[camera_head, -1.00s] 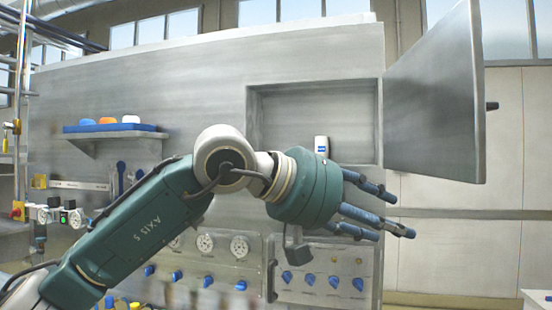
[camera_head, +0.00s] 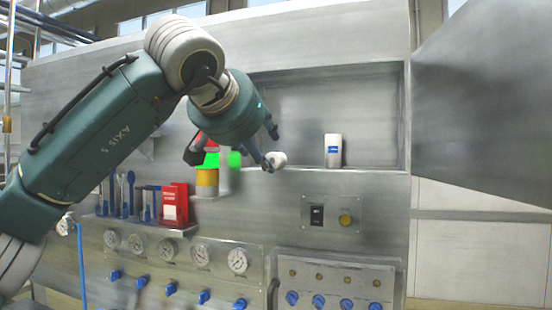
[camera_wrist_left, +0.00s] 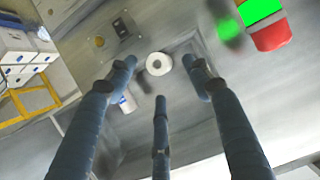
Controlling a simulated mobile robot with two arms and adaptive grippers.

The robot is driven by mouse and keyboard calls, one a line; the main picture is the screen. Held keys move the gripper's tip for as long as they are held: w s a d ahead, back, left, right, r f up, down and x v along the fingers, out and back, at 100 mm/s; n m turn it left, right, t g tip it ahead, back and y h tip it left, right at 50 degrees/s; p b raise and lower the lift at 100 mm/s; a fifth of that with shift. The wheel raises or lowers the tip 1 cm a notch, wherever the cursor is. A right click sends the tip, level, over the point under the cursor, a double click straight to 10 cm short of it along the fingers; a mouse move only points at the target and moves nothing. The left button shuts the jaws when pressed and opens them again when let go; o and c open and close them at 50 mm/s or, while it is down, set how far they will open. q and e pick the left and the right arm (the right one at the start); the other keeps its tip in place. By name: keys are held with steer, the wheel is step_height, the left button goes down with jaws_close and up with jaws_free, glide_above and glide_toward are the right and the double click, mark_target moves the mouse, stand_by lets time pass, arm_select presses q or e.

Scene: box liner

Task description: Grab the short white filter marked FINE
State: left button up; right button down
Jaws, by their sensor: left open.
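A short white cylinder (camera_head: 278,159) sits at the left front of the wall recess, right beside my left fingertips. In the left wrist view it is a white round end with a dark centre (camera_wrist_left: 159,64), between the fingertips. A taller white cylinder with a blue label (camera_head: 333,150) stands upright further right in the recess; it also shows in the left wrist view (camera_wrist_left: 127,103). I cannot read FINE on either. My left gripper (camera_head: 268,148) is open and empty, its fingers spread around the short cylinder without a visible grip. My right gripper is not in view.
The recess (camera_head: 380,115) has its metal door (camera_head: 480,110) swung open to the right. A tool shelf (camera_head: 135,222) and gauge panel (camera_head: 180,260) are lower down. The recess's right side is clear.

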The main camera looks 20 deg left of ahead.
mark_target(272, 160)
arm_select(q)
steer(key=x, duration=0.1)
steer(key=p+x, duration=0.2)
steer(key=shift+w+d, duration=0.25)
steer(key=shift+w, duration=0.2)
steer(key=shift+w+f, duration=0.25)
steer(key=shift+w, duration=0.25)
steer(key=shift+w+f, duration=0.15)
steer(key=shift+w, duration=0.05)
steer(key=shift+s, duration=0.1)
steer(key=c, duration=1.1)
